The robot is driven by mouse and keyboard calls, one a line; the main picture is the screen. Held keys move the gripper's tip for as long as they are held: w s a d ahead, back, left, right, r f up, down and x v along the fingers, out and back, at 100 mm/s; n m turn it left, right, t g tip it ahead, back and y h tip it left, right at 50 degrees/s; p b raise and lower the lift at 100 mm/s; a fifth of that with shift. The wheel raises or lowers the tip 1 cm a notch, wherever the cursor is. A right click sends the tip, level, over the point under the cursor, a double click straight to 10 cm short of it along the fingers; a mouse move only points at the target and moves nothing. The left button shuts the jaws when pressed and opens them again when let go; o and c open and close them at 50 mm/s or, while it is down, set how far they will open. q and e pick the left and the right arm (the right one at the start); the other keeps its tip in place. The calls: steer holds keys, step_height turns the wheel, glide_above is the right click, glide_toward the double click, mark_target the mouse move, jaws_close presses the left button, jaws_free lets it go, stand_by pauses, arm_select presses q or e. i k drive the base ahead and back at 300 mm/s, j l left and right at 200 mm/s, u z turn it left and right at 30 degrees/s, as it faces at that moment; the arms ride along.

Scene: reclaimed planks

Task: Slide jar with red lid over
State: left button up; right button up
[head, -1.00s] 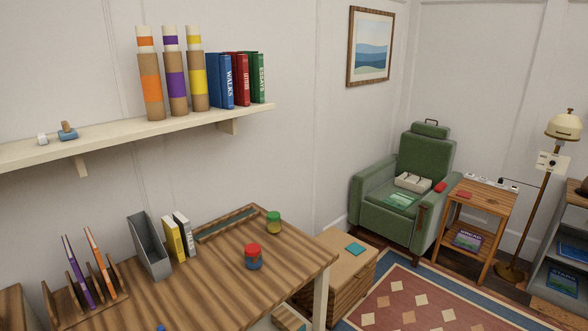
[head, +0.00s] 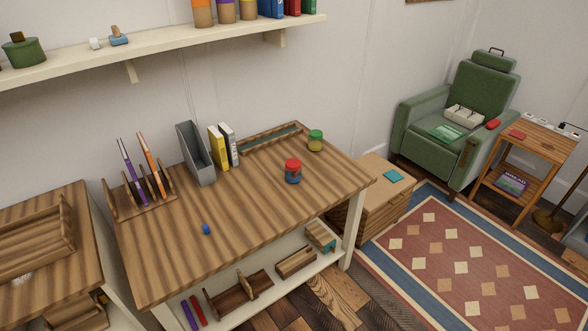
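The jar with the red lid (head: 293,171) stands upright on the wooden desk (head: 240,225), toward its right part. Its body is dark blue below the lid. A second jar with a green lid (head: 315,140) stands behind it and to its right, apart from it. Neither of my grippers shows in the head view.
A grey file holder (head: 196,153), yellow and white books (head: 217,147) and a rack with purple and orange items (head: 143,192) stand along the desk's back. A small blue object (head: 206,229) lies near the front left. The desk's middle is clear.

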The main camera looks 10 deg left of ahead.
mark_target(295, 178)
steer(key=i+l+u, duration=0.1)
steer(key=l, duration=0.3)
steer(key=i+l+u, duration=0.1)
steer(key=l, duration=0.25)
steer(key=i+l+u, duration=0.1)
steer(key=i+l, duration=0.15)
steer(key=l, duration=0.15)
steer(key=i+l+u, duration=0.1)
steer(key=l, duration=0.35)
